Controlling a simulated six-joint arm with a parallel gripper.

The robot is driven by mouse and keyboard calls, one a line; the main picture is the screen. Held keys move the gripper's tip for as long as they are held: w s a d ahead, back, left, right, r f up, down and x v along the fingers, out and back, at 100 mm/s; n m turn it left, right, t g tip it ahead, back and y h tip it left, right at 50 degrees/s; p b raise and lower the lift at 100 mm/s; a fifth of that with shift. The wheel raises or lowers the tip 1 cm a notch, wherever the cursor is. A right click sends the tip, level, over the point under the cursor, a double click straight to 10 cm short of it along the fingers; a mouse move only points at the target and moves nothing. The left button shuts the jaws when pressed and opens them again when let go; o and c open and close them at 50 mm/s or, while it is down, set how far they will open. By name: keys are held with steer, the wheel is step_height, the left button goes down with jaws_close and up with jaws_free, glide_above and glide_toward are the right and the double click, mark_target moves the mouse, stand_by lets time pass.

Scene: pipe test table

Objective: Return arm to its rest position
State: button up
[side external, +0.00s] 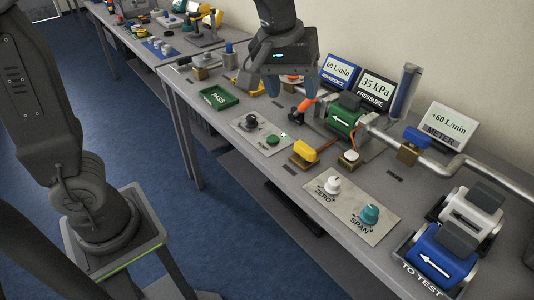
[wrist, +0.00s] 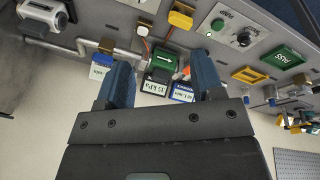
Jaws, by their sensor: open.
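My gripper (side external: 303,88) is above the back of the table, near the orange-handled valve (side external: 304,104). Its blue fingers are apart in the wrist view (wrist: 163,84), with nothing held between them. The grey table (side external: 390,244) lies below it. The green block with a white arrow (side external: 343,120) sits on the pipe to the right of my gripper. It also shows beyond my fingers in the wrist view (wrist: 163,60).
Displays reading 60 L/min (side external: 340,72), 35 kPa (side external: 376,90) and +60 L/min (side external: 447,125) stand along the back. A green PASS tray (side external: 219,97) is to the left. Knobs labelled ZERO (side external: 332,187) and SPAN (side external: 370,214) and a blue TO TEST unit (side external: 436,262) are in front.

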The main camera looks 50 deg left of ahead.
steer(key=s+a+f+m+t, duration=0.1)
steer(key=s+a+f+m, duration=0.1)
steer(key=s, duration=0.6)
steer(key=s+a+f+m+t, duration=0.1)
steer(key=s+a+f+m, duration=0.1)
steer(key=s+a+m, duration=0.2)
steer(key=s+a, duration=0.2)
steer(key=s, duration=0.2)
steer(key=shift+s+a+t+y, duration=0.3)
stand_by(4.4)
